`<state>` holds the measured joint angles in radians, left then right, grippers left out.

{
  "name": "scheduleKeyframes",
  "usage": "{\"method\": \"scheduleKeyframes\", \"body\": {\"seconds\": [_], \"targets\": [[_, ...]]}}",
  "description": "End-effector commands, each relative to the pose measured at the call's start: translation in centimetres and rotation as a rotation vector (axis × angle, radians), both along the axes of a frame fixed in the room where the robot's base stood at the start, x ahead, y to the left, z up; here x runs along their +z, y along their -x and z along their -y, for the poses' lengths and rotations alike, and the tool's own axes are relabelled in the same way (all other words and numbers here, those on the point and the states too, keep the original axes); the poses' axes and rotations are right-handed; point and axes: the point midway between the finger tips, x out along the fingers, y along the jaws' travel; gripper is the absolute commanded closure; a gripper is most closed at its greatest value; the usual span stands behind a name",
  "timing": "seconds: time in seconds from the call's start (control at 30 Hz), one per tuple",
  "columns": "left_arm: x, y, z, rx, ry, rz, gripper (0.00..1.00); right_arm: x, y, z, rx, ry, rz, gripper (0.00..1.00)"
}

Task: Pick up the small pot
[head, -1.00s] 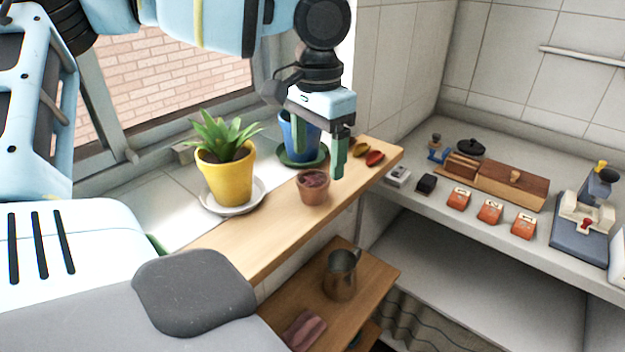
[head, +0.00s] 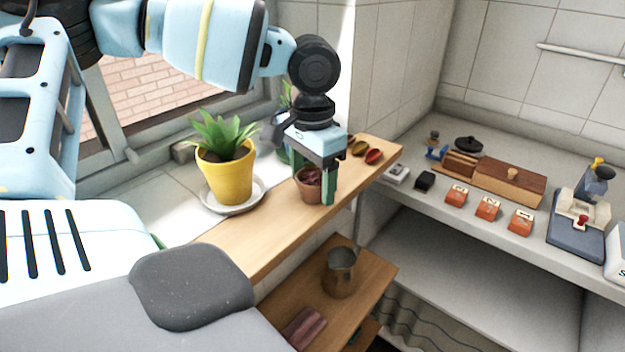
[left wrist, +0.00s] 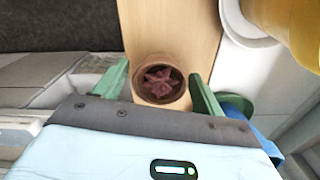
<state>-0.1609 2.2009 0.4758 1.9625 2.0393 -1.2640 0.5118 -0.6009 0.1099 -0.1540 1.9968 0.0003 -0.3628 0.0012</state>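The small pot (head: 309,195) is terracotta with a dark reddish plant in it. It stands upright on the wooden sill board. It also shows in the left wrist view (left wrist: 160,84), between the fingers. My left gripper (head: 314,186) points down with its green fingers at the pot's level, one on either side. In the left wrist view the fingers of the left gripper (left wrist: 160,72) are spread, with a gap between each finger and the pot. One finger partly hides the pot in the head view. My right gripper is not in view.
A yellow plant pot (head: 228,180) on a white saucer (head: 240,204) stands left of the small pot. A blue pot (left wrist: 266,120) is close by, mostly hidden by my gripper in the head view. Red and yellow-green items (head: 373,156) lie toward the board's far end.

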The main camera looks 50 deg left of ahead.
Motion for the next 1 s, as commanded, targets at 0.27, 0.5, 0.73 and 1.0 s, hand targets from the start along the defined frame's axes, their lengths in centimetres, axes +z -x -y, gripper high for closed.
{"method": "scheduleKeyframes", "body": {"seconds": [0.27, 0.5, 0.73, 1.0], "targets": [[0.0, 0.0, 0.0, 0.0, 0.0, 0.0, 0.67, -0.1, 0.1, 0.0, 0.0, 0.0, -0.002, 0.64], [0.1, 0.0, 0.0, 0.0, 0.0, 0.001, 0.7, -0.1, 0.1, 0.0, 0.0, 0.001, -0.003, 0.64], [1.1, -0.1, 0.0, 0.0, -0.001, 0.003, 0.7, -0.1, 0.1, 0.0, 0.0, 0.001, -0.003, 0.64], [5.7, -0.1, 0.0, 0.001, 0.0, 0.007, 0.7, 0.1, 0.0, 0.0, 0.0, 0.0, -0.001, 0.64]]}}
